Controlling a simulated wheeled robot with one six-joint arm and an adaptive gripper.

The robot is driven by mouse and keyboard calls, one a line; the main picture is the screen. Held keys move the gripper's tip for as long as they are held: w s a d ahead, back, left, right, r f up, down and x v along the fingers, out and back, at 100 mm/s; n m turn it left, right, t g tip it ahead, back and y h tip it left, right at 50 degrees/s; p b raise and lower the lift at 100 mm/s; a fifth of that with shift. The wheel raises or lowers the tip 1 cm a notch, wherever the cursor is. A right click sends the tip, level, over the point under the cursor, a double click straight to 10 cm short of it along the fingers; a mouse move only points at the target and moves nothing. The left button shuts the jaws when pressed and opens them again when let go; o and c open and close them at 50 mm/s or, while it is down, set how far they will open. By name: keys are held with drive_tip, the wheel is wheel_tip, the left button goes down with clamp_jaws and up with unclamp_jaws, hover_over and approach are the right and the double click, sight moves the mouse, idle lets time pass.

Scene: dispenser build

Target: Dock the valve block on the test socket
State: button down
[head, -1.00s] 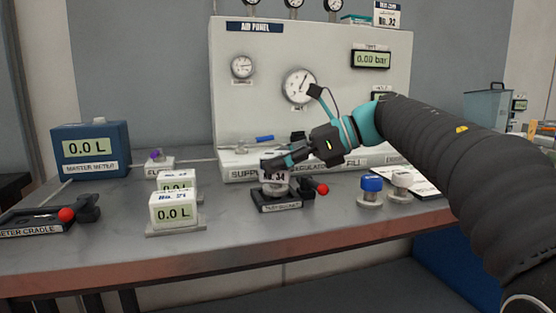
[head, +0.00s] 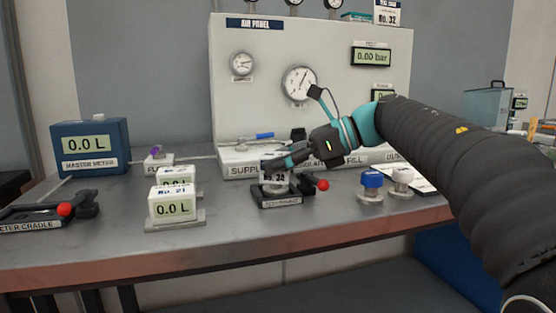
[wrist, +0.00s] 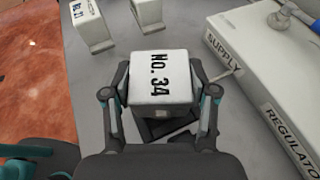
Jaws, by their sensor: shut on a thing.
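The valve block (head: 276,176) is a pale block marked No. 34. In the wrist view the block (wrist: 160,78) sits between the two fingers of my gripper (wrist: 160,98), which is shut on it. In the head view my gripper (head: 283,164) holds it from the upper right. The test socket (head: 281,199) is a dark base with a label on its front and a red-knobbed lever at its right. The block is directly over the socket; whether it is fully seated cannot be told. In the wrist view the block hides most of the socket.
Two white meters (head: 172,204) stand left of the socket, with the master meter (head: 90,148) behind them. The meter cradle (head: 40,220) is at far left. A blue-capped fitting (head: 371,185) and a pale one (head: 402,181) stand to the right. The air panel (head: 270,90) rises behind.

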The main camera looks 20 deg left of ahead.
drive_tip(key=shift+f, duration=0.1)
drive_tip(key=c, duration=0.6)
unclamp_jaws()
drive_tip(key=p+v, duration=0.2)
drive_tip(key=v, duration=0.9)
drive_tip(key=shift+f+p, duration=0.15)
drive_tip(key=shift+p, duration=0.15)
